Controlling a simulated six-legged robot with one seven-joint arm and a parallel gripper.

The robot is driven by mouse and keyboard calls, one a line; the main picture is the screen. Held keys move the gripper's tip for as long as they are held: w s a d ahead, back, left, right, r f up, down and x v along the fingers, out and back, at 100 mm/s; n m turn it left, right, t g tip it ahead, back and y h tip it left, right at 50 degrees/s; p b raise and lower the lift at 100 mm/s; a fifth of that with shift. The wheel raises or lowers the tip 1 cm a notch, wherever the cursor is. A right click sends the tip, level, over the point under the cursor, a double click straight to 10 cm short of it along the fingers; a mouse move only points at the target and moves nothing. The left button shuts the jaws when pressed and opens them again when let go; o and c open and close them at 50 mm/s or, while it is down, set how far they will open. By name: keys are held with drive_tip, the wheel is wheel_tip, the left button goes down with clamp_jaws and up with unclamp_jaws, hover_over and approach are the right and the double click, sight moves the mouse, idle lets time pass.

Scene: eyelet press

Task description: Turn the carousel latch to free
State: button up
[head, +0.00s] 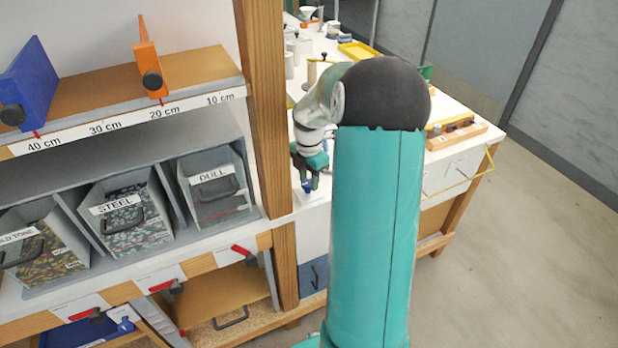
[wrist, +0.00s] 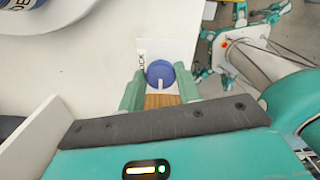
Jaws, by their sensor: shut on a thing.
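The carousel latch (wrist: 161,72) is a round blue knob with a white pointer mark, set on a white plate (wrist: 180,48). In the wrist view the mark points down toward my gripper, and dark lettering on the plate's left side is only partly readable. My gripper (wrist: 160,88) has a green finger on each side of the knob and is shut on it. In the head view my gripper (head: 311,176) points down at the white bench top beside the wooden post, with a bit of blue at its tips. My arm hides much of the bench there.
A pale round disc (wrist: 62,14), perhaps the carousel, lies at upper left in the wrist view. A wooden post (head: 268,110) stands close left of my gripper, with the labelled bin rack (head: 150,140) beyond. Open floor (head: 530,240) lies to the right.

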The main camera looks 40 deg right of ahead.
sight(309, 182)
drive_tip(key=o, duration=1)
drive_tip(key=shift+c, duration=0.2)
wheel_tip(309, 182, up, 14)
drive_tip(key=shift+f, duration=0.1)
